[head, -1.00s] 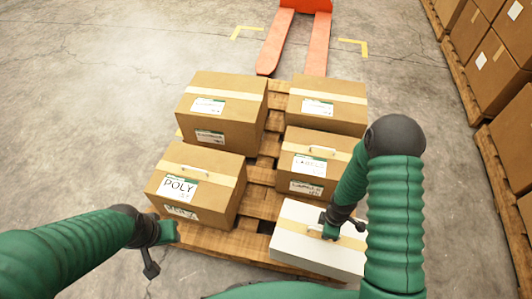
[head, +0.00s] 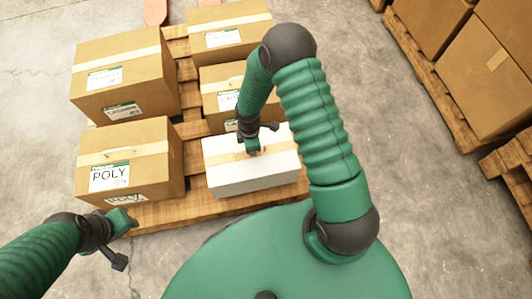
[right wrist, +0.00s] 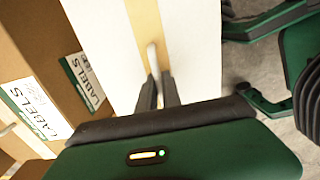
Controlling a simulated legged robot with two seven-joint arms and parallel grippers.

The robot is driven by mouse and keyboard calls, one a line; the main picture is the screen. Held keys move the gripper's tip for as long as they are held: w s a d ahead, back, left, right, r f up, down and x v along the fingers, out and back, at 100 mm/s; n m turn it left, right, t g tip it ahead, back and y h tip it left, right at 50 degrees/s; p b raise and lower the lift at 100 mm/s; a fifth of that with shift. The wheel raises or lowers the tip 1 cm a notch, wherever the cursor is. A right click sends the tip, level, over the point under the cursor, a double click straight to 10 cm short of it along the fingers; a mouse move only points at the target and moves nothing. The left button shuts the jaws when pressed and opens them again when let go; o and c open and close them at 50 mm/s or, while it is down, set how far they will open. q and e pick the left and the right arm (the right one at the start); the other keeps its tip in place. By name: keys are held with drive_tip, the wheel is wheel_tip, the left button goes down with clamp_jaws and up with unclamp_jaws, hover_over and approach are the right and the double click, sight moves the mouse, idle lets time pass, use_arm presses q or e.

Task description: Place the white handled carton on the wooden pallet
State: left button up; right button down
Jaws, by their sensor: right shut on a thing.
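The white handled carton (head: 228,181) is at the near right corner of the wooden pallet (head: 165,213), over its boards. A tan tape strip runs across its top. I cannot tell whether its underside rests fully on the boards. My right gripper (head: 253,153) points down at the carton's top and is shut on its handle. In the right wrist view, the two dark fingers (right wrist: 158,78) close on the pale handle (right wrist: 153,58) over the tape. My left gripper (head: 118,240) is empty beside the pallet's near left corner; its finger gap is not clear.
Several brown cartons stand on the pallet: a POLY-labelled one (head: 130,160) at near left, a LABELS one (head: 222,105) just behind the white carton. Another loaded pallet (head: 425,85) stands to the right. Clear concrete floor (head: 400,170) lies between.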

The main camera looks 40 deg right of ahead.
drive_tip(key=w+a, duration=0.1)
drive_tip(key=w, duration=0.1)
drive_tip(key=w+a+b, duration=0.2)
drive_tip(key=w+a, duration=0.1)
drive_tip(key=shift+w+f, duration=0.3)
drive_tip(key=shift+w, duration=0.05)
wheel_tip(320, 180, down, 4)
drive_tip(key=b, duration=0.3)
drive_tip(key=shift+s+r, duration=0.1)
drive_tip(key=shift+r, duration=0.25)
drive_tip(key=c, duration=1.5)
unclamp_jaws()
